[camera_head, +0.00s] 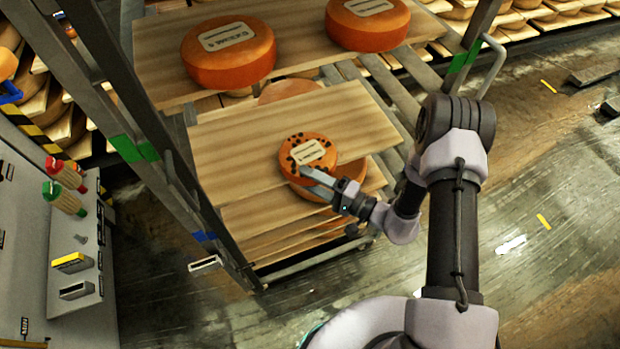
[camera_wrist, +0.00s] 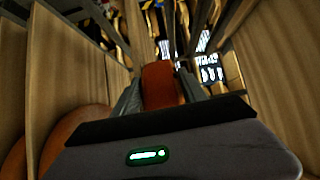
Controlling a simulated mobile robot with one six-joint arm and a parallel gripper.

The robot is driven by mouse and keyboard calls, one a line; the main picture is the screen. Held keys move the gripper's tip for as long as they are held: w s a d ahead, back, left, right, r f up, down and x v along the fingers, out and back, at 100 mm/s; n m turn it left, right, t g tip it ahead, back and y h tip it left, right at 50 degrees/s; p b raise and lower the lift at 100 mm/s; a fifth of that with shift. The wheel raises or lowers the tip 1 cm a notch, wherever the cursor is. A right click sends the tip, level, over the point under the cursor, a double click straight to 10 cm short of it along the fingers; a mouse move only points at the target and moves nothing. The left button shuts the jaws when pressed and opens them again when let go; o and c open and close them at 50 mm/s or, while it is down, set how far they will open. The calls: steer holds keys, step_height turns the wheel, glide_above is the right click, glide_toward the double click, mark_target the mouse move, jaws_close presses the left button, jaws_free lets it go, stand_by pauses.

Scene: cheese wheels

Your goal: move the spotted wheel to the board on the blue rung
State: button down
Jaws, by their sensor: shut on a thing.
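The spotted wheel (camera_head: 308,152) is orange with dark spots and a pale label. My gripper (camera_head: 316,178) is shut on its near edge. In the wrist view the wheel's orange side (camera_wrist: 160,85) shows between the two fingers. In the head view the wheel overlaps the front edge of the middle board (camera_head: 250,150); whether it touches that board I cannot tell. Blue tape (camera_head: 204,236) marks the rack's left post low down. A lower board (camera_head: 255,215) is near that height, and a plain orange wheel (camera_head: 348,176) is partly hidden behind the spotted one.
The top board (camera_head: 290,50) carries two labelled orange wheels (camera_head: 228,52) (camera_head: 368,22). Green tape marks the left (camera_head: 135,149) and right (camera_head: 464,60) posts. A panel with red and green handles (camera_head: 66,185) stands at left. The floor (camera_head: 560,220) at right is mostly open.

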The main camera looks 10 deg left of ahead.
steer(key=shift+f, duration=0.15)
steer(key=c, duration=0.6)
jaws_free()
steer(key=shift+o, duration=0.2)
